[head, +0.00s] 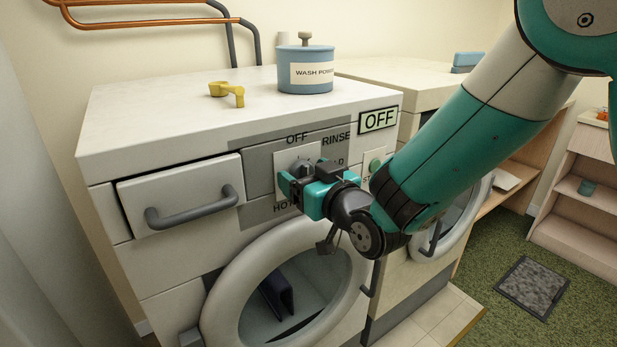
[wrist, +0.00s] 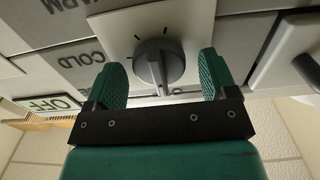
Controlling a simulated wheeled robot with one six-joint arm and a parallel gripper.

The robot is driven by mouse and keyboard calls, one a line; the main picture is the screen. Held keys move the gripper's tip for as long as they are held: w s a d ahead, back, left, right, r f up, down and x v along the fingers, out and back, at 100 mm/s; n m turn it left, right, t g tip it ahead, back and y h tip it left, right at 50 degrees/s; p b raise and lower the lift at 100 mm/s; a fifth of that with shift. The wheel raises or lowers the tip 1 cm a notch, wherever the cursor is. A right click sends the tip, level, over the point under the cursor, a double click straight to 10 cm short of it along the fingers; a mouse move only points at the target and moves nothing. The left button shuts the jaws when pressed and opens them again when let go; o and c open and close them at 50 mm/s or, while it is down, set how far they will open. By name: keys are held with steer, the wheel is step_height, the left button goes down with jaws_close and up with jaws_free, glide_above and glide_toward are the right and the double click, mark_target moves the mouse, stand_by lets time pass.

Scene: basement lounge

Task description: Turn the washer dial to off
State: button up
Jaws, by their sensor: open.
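The washer (head: 140,115) has a grey round dial (wrist: 158,62) with a raised ridge, on a pale square plate. In the wrist view, which is upside down, the ridge runs toward the bottom of the picture, toward my gripper's palm. A small display (head: 378,120) on the washer reads OFF. My gripper (head: 304,178) is at the dial and hides most of it in the head view. In the wrist view the open green fingers (wrist: 163,78) stand either side of the dial, with a small gap showing on each side.
The drawer handle (head: 190,208) sticks out left of the dial, and the round door (head: 225,310) is below. A blue wash powder jar (head: 305,83) and a yellow scoop (head: 228,92) stand on top. A second machine (head: 375,72) is close on the right.

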steer(key=b+v, duration=1.7)
steer(key=shift+s+d, duration=0.2)
steer(key=s+d+f+g+h, duration=0.1)
steer(key=s+f+g+h, duration=0.25)
steer(key=f+g, duration=0.55)
steer(key=s+d+f+g+h, duration=0.1)
steer(key=s+d+f+g, duration=0.15)
steer(key=s, duration=0.25)
steer(key=s+d+f+g+h, duration=0.2)
steer(key=s+f+g, duration=0.2)
steer(key=s, duration=0.2)
step_height(320, 180, up, 28)
steer(key=p, duration=2.7)
steer(key=shift+w+f+y+p, duration=0.25)
steer(key=shift+y+p, duration=0.05)
steer(key=shift+y, duration=0.05)
